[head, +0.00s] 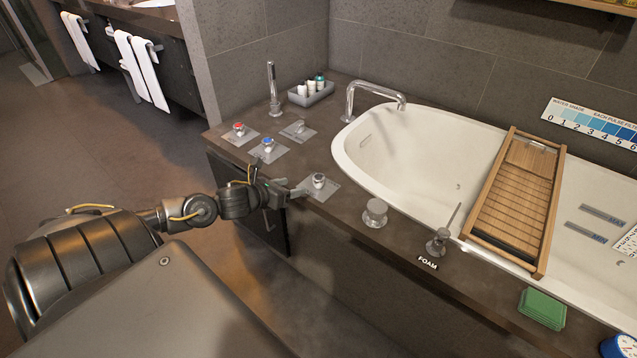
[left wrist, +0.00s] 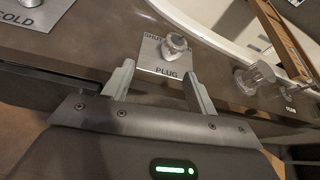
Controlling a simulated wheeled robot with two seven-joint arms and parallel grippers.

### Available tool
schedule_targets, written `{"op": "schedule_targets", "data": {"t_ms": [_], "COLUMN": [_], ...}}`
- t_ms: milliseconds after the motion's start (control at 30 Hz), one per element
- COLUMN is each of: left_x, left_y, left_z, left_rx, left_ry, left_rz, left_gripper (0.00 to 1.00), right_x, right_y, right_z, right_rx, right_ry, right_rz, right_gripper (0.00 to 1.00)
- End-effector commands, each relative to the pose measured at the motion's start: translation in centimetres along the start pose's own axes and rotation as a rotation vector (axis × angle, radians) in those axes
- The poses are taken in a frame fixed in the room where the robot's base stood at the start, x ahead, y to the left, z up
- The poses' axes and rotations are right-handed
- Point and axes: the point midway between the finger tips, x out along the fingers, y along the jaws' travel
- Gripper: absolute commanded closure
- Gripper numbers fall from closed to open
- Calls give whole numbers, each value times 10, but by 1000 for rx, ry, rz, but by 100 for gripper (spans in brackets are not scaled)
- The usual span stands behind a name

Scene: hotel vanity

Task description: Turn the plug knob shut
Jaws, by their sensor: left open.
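The plug knob (head: 318,181) is a small clear and silver knob on a square metal plate on the bath's dark ledge. In the left wrist view the knob (left wrist: 175,44) stands on its plate, marked "PLUG" at the near edge and "SHUT" at the far left; the rest of the upper lettering is hidden by the knob. My left gripper (head: 299,190) is open at the ledge's edge, just left of the knob. In the left wrist view its two fingers (left wrist: 157,80) point toward the plate, with the knob beyond the tips and apart from them. My right gripper is not in view.
Red (head: 239,128) and blue (head: 268,144) knobs and another plate (head: 298,131) lie further back on the ledge. A larger silver knob (head: 375,212) and a foam dispenser (head: 438,241) stand to the right. The white bathtub (head: 400,165) holds a wooden tray (head: 512,199) across it.

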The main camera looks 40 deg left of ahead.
Motion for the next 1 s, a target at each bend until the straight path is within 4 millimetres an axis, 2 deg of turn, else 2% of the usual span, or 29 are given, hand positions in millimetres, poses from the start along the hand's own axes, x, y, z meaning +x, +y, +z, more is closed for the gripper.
{"op": "schedule_targets", "data": {"t_ms": [100, 200, 333, 467, 1000], "left_x": [-3, -5, -4, 6, 90], "left_y": [-15, -19, -19, -19, -23], "left_z": [12, 17, 18, 18, 20], "left_rx": [119, 154, 156, 153, 149], "left_ry": [-22, -28, -29, -31, -31], "left_rz": [-37, -47, -46, -45, -45], "left_gripper": [43, 43, 43, 43, 43], "right_x": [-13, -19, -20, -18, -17], "right_y": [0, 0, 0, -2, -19], "right_z": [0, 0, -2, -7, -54], "right_rx": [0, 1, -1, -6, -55], "right_ry": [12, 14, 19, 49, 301], "right_rz": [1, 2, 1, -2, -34], "right_gripper": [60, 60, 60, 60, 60]}}
